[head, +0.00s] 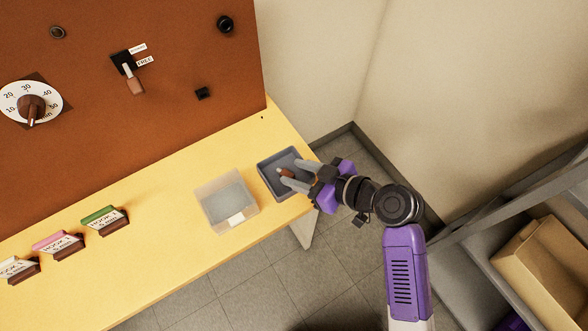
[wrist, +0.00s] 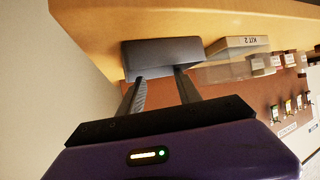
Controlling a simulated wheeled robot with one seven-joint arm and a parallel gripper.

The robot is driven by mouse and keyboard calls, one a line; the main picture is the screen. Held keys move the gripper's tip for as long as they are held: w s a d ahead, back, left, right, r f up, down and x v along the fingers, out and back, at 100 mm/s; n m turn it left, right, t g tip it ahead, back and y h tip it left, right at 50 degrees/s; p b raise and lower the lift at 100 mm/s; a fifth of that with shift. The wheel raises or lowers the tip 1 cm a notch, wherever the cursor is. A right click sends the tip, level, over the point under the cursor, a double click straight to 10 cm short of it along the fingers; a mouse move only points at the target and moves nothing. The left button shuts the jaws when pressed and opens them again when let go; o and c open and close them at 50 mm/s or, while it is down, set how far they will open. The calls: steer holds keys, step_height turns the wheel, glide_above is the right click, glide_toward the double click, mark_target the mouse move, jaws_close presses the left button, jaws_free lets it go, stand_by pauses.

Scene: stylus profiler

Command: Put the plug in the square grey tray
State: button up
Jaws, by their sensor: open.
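The square grey tray (head: 265,171) stands at the right end of the yellow table; its side also shows in the wrist view (wrist: 160,53). A small brown piece with a pale tip, which looks like the plug (head: 286,173), lies inside the tray. My gripper (head: 290,172) is open, with its two grey fingers reaching over the tray's right side, one on each side of the brown piece. Whether a finger touches it cannot be told. In the wrist view the fingers (wrist: 159,76) point at the tray, and the plug is hidden.
A clear bin (head: 208,207) with a white label stands just left of the tray. Several coloured labelled blocks (head: 104,220) line the table further left. A brown panel (head: 180,60) with a dial (head: 31,103) and switches rises behind. The table's edge lies close by the tray.

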steer(key=d+r+p, duration=0.1)
steer(key=s+d+r+p, duration=0.1)
steer(key=r, duration=0.1)
steer(key=s+d+r+p, duration=0.1)
steer(key=shift+s+d+r, duration=0.1)
steer(key=shift+d+r, duration=0.05)
steer(key=shift+r, duration=0.05)
stand_by(0.4)
steer(key=b+v, duration=0.1)
steer(key=v, duration=0.7)
stand_by(0.5)
